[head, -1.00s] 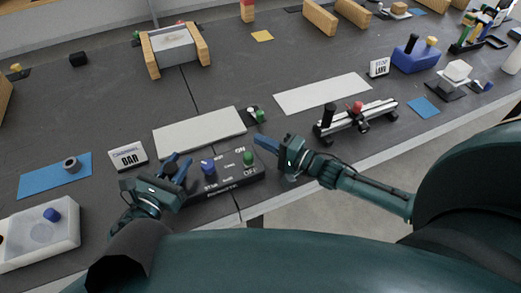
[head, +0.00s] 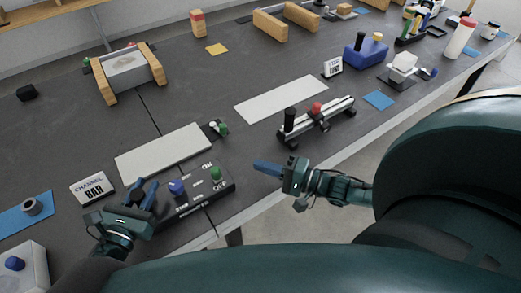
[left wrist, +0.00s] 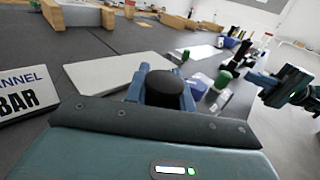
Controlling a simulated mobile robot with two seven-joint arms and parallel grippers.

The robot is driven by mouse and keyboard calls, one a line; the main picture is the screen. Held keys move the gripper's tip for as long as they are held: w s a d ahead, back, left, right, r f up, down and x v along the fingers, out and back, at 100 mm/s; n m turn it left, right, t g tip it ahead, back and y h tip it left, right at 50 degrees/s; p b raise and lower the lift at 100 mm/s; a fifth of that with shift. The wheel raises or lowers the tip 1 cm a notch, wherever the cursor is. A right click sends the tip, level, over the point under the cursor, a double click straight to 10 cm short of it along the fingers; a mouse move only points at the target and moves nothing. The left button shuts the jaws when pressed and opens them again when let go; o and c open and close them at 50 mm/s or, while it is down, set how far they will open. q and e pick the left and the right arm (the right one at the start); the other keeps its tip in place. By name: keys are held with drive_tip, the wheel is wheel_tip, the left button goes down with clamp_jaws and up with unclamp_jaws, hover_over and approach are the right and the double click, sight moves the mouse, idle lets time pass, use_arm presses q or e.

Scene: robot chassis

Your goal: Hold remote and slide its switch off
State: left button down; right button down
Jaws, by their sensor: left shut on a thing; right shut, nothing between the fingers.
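The remote (head: 205,192) is a low black box on the table, with a blue knob (head: 176,187) and a green switch knob (head: 216,174). The green knob stands between the ON and OFF labels; I cannot tell which end it is at. My left gripper (head: 141,194) is shut on a black round-topped grip (left wrist: 163,88) at the remote's left end. My right gripper (head: 266,167) is shut and empty, in the air right of the remote, apart from the green knob. It also shows at the right of the left wrist view (left wrist: 262,80).
A pale plate (head: 163,152) lies behind the remote, with a CHANNEL BAR sign (head: 93,187) at its left. A rail with black and red knobs (head: 317,122) stands to the right. The table's front edge is close to the remote.

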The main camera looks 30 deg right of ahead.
sight(137, 204)
use_arm(q)
drive_tip(key=c, duration=1.1)
unclamp_jaws()
drive_tip(key=shift+o, duration=0.4)
drive_tip(key=o, duration=0.5)
drive_tip(key=shift+v, duration=2.5)
use_arm(e)
drive_tip(key=shift+f, duration=0.2)
use_arm(q)
drive_tip(key=shift+b+v, duration=0.6)
drive_tip(key=shift+v, duration=1.95)
use_arm(e)
drive_tip(key=shift+f, duration=0.4)
